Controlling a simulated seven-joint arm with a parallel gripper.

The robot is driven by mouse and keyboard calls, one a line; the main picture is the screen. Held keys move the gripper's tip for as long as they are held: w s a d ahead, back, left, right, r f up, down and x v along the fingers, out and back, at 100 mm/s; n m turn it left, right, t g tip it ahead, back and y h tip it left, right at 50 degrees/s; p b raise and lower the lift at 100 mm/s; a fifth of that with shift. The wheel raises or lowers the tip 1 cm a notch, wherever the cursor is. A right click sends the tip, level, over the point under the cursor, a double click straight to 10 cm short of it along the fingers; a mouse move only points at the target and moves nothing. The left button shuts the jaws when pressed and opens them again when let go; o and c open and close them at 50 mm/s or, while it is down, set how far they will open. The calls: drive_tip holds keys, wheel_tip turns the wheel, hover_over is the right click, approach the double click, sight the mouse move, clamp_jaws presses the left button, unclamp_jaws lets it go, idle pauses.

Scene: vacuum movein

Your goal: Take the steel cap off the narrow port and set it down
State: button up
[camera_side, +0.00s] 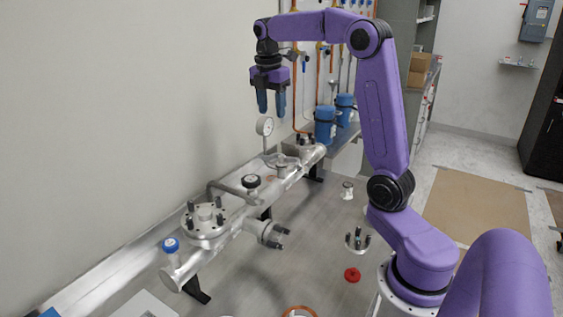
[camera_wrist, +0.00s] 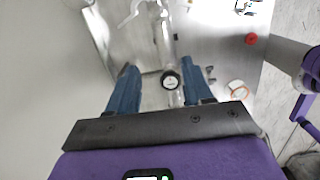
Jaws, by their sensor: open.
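My gripper (camera_side: 272,110) is open and empty, high above the steel vacuum tube (camera_side: 232,228), fingers pointing down. In the wrist view, its blue fingers (camera_wrist: 160,86) stand apart at either side of the tube (camera_wrist: 165,40). A black-rimmed round top with a pale centre (camera_wrist: 170,79) shows between them, well below. In the side view, a dark-topped cap (camera_side: 251,181) sits on a narrow port at the tube's middle. A blue-topped cap (camera_side: 170,244) sits on another narrow port at the near end. I cannot tell for sure which is the steel cap.
A red cap (camera_side: 352,275), a studded part (camera_side: 357,240), a small steel piece (camera_side: 347,190) and an orange ring (camera_side: 298,312) lie on the table. Bare table lies between them.

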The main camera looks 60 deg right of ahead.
sight(281, 156)
drive_tip(key=d+f, duration=0.1)
drive_tip(key=f, duration=0.4)
drive_tip(key=d+f, duration=0.2)
drive_tip(key=f, duration=0.4)
drive_tip(key=d+f, duration=0.2)
drive_tip(key=f, duration=0.3)
drive_tip(key=shift+f, duration=0.4)
clamp_jaws()
